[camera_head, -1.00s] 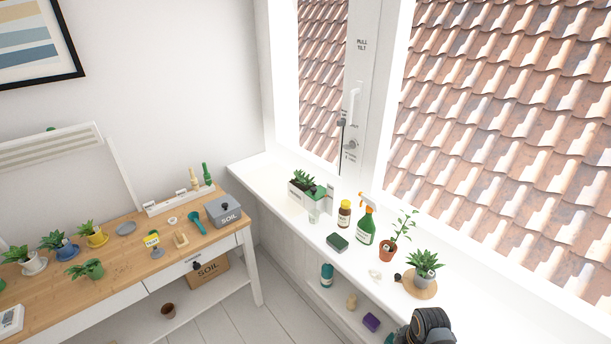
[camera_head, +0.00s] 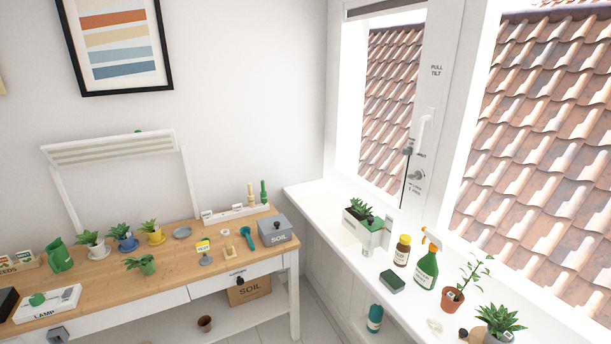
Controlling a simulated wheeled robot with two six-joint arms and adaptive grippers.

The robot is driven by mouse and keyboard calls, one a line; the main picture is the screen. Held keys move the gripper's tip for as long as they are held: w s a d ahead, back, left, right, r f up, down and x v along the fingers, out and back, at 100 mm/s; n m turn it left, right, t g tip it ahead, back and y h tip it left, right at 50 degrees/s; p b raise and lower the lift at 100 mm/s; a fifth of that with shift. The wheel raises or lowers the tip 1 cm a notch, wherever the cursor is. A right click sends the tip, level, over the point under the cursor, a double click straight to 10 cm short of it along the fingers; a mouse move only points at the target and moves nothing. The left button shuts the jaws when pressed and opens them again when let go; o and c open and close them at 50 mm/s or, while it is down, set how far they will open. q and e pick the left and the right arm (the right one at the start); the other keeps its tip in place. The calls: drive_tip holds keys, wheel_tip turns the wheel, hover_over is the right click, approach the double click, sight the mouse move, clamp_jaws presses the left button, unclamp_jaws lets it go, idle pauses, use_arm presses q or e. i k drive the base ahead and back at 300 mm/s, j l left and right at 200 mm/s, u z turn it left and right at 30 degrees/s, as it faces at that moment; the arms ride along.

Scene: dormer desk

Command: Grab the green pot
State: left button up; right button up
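Neither of my grippers shows in this view.
The windowsill (camera_head: 305,194) holds plants and bottles.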

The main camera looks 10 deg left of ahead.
sight(146, 262)
drive_tip(key=u, duration=1.65)
drive_tip(key=l+u, duration=0.1)
drive_tip(key=u, duration=0.25)
drive_tip(key=i+l+u, duration=0.1)
drive_tip(key=u, duration=0.3)
drive_tip(key=i+l+u, duration=0.2)
drive_tip(key=l+u, duration=0.15)
drive_tip(key=l, duration=0.95)
drive_tip(key=l+u, duration=0.35)
drive_tip(key=l, duration=0.95)
